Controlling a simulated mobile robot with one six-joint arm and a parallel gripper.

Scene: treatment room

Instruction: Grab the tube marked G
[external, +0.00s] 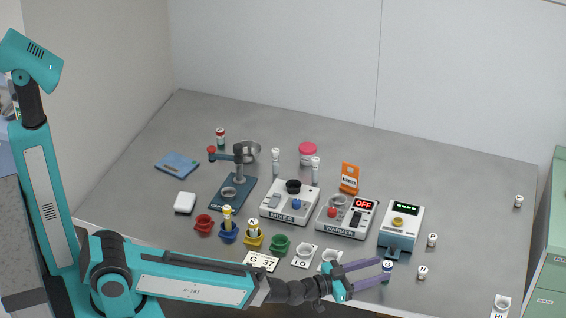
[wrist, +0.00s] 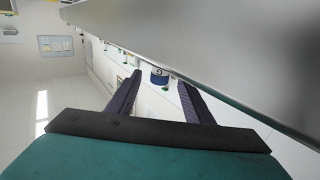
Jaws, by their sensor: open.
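The tube marked G (external: 388,270) stands near the table's front edge, in front of the blue device with a green display. It has a white label and a blue band. In the wrist view the tube (wrist: 159,77) shows between my two dark fingers, around the level of their tips. My gripper (external: 380,268) is open, reaching in low from the left with its purple fingers pointing at the tube. In the wrist view my gripper (wrist: 159,80) has a gap on both sides of the tube. I cannot tell how deep the tube is between the fingers.
Tubes N (external: 422,272) and P (external: 432,240) stand right of G. The blue device (external: 400,230), warmer (external: 346,217) and mixer (external: 289,203) stand behind. Colored holders (external: 280,245), a G 37 card (external: 261,262) and a LO holder (external: 304,257) are left. The table's right side is mostly clear.

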